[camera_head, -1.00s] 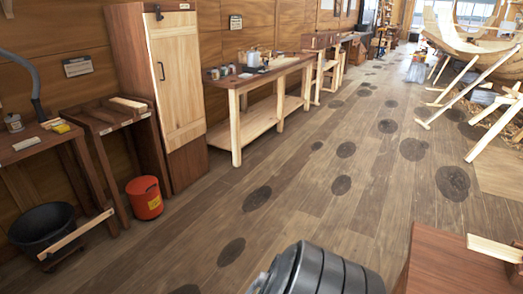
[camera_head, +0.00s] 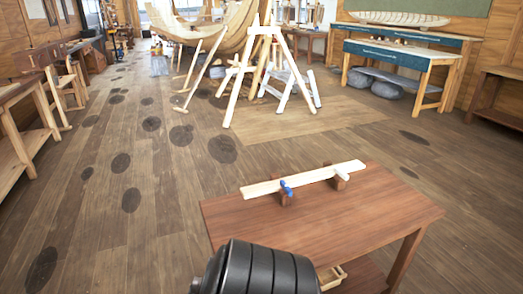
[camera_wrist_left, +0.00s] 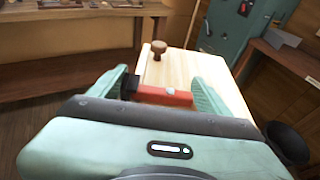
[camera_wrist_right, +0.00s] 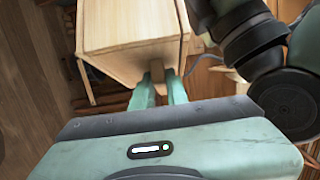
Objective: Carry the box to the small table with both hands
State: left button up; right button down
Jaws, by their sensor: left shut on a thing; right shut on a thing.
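The pale wooden box is out of the head view. In the left wrist view its light top (camera_wrist_left: 185,68) has a round brown knob (camera_wrist_left: 158,50). My left gripper (camera_wrist_left: 163,90) has its fingers either side of a red, handle-like part (camera_wrist_left: 163,96) at the box's near edge. In the right wrist view the box (camera_wrist_right: 130,30) is tilted in the picture, and my right gripper (camera_wrist_right: 163,85) is shut on a small wooden handle (camera_wrist_right: 157,70) on it. A small reddish-brown table (camera_head: 380,215) stands at lower right in the head view; neither gripper shows there.
A pale trestle (camera_head: 270,70) and a boat hull (camera_head: 225,35) stand behind. Blue-topped benches (camera_head: 400,52) are at the back right.

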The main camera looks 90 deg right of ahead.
aim_at(338, 224)
jog(key=z, duration=1.25)
jog(key=k+l+z, duration=0.1)
jog(key=l+z, duration=0.65)
jog(key=l, duration=1)
jog(key=k+l, duration=0.15)
jog(key=l, duration=1.9)
